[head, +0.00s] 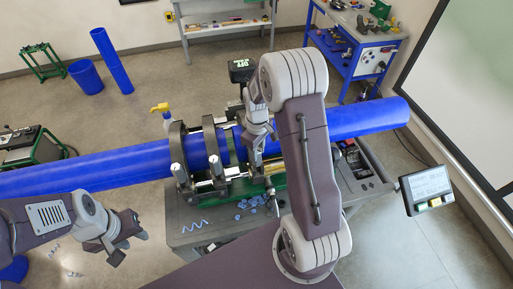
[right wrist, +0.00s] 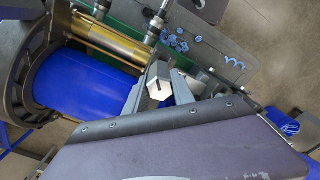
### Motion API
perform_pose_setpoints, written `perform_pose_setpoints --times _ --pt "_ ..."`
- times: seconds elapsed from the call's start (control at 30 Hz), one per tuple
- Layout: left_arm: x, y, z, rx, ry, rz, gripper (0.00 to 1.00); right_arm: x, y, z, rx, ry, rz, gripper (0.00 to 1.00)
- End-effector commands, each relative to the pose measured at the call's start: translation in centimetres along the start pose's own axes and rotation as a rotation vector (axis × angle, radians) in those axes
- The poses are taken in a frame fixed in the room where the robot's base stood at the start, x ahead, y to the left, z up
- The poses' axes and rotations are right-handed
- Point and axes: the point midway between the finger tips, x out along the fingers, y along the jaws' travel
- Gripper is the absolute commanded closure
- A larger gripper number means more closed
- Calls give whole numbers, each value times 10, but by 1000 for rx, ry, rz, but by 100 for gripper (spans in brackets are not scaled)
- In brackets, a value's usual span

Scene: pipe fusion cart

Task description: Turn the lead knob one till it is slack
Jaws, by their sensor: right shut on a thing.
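A pale, six-sided knob (right wrist: 158,83), which I take to be lead knob one, shows between the fingers of my right gripper (right wrist: 160,92) in the right wrist view. The fingers are shut on it. In the head view my right gripper (head: 258,134) is over the clamp frame, beside a dark clamp ring, and hides the knob. The long blue pipe (head: 115,166) lies through the clamps (head: 179,150). My left gripper (head: 130,245) is at the lower left, apart from the cart and empty, with its fingers spread.
The cart's grey top (head: 190,217) carries blue shavings (head: 252,201) in front of the clamps. A small display (head: 428,189) stands at the right. A blue bench (head: 352,45) and a shelf (head: 224,28) stand at the back.

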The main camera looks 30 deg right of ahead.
Motion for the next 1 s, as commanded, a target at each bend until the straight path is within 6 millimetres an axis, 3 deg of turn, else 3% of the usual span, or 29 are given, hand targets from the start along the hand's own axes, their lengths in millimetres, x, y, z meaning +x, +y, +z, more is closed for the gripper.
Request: perform_pose_setpoints --times 0.3,0.5,0.73,0.9,1.0 --pt "-2 0 0 0 0 0 64 -1 0 0 -89 0 0 100" --pt "-8 0 -1 0 0 0 64 -1 0 0 -321 0 0 100" --pt "-7 0 -1 0 0 0 64 0 0 0 -342 0 1 100" --pt "-12 0 -1 0 0 0 64 -1 0 0 -555 -1 0 100" --pt "-12 0 -1 0 0 0 64 0 0 0 -594 0 0 100"
